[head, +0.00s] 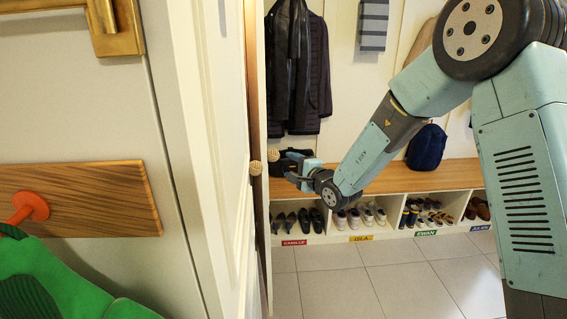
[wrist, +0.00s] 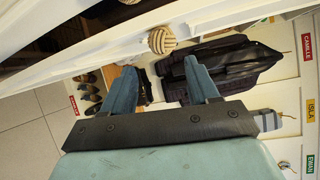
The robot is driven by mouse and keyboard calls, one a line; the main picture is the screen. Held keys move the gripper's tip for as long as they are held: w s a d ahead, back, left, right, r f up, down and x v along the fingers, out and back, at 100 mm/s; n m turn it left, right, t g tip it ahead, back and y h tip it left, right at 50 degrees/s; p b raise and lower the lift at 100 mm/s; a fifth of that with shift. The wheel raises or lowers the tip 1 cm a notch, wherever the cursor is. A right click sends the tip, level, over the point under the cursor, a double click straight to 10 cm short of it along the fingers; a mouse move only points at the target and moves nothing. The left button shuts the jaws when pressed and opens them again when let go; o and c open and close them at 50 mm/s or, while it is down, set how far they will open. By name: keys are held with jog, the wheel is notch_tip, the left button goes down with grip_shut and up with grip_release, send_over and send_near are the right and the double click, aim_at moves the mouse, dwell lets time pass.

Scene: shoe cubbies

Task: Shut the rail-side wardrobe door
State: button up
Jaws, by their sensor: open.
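The white panelled wardrobe door (head: 215,130) stands on the left in the head view, seen steeply from the side, beside the wall with the wooden rail. A round woven knob (head: 255,168) sits near its edge, and a second such knob (head: 273,155) shows just right of it. My gripper (head: 290,168) is open and empty, its fingers pointing left towards the knobs. In the wrist view a knob (wrist: 162,40) on a white panel lies just beyond and between the fingertips (wrist: 160,68), apart from them. I cannot tell which knob this is.
A wooden rail (head: 90,198) with an orange peg (head: 30,205) and a green item (head: 50,285) is at the near left. A bench (head: 400,178) over shoe cubbies stands behind; dark coats (head: 297,70) hang above. The tiled floor (head: 390,285) is clear.

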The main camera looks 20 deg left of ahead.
jog(key=shift+v, duration=2.1)
